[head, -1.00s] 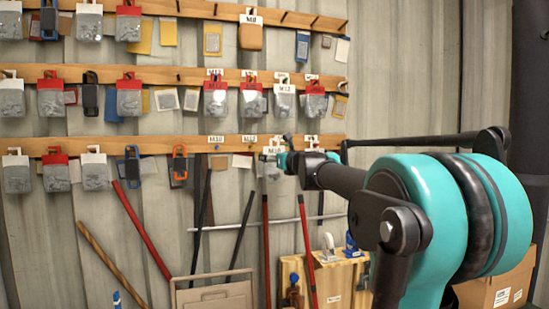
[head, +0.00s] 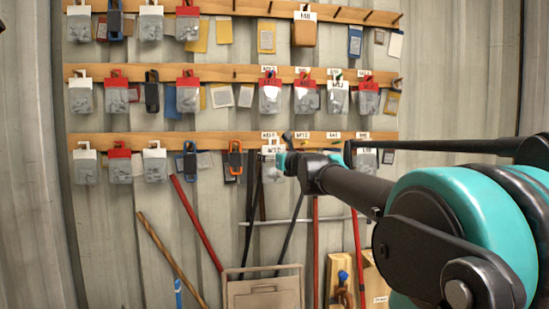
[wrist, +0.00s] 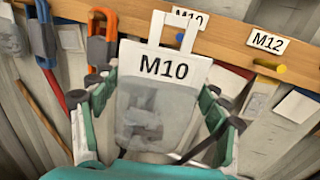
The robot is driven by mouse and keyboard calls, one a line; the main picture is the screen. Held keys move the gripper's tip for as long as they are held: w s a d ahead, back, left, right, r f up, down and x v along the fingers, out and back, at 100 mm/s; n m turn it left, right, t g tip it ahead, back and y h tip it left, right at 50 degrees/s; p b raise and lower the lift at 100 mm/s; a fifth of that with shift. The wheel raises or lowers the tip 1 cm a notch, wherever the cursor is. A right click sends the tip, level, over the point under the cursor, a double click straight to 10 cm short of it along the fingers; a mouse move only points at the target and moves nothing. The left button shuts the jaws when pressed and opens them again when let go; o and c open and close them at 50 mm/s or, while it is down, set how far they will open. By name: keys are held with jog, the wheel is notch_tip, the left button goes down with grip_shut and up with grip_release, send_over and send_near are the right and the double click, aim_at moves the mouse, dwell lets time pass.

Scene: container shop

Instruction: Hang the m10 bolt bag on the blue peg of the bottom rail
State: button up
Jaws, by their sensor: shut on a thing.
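The M10 bolt bag (wrist: 150,105) is clear with grey bolts and a white header marked M10. My gripper (wrist: 155,112) is shut on it, with a finger along each side. The bag hangs upright, slightly tilted in the wrist view. Its white hanger loop overlaps the bottom rail (wrist: 225,38), just below the rail's M10 label. A small blue spot, seemingly the blue peg (wrist: 180,37), shows within the loop opening. I cannot tell whether the peg passes through it. In the head view the bag (head: 272,150) is at the bottom rail, left of my gripper (head: 283,161).
A yellow peg (wrist: 268,66) under the M12 label (wrist: 268,42) is to the right. Orange and blue carabiners (wrist: 100,45) hang close to the left. Poles and a folded beige item (head: 263,290) stand below.

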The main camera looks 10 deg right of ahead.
jog(key=w+f, duration=0.1)
jog(key=w, duration=0.8)
dwell(0.9)
jog(key=shift+w, duration=0.1)
dwell(0.5)
jog(key=o, duration=1.3)
jog(key=shift+d, duration=0.1)
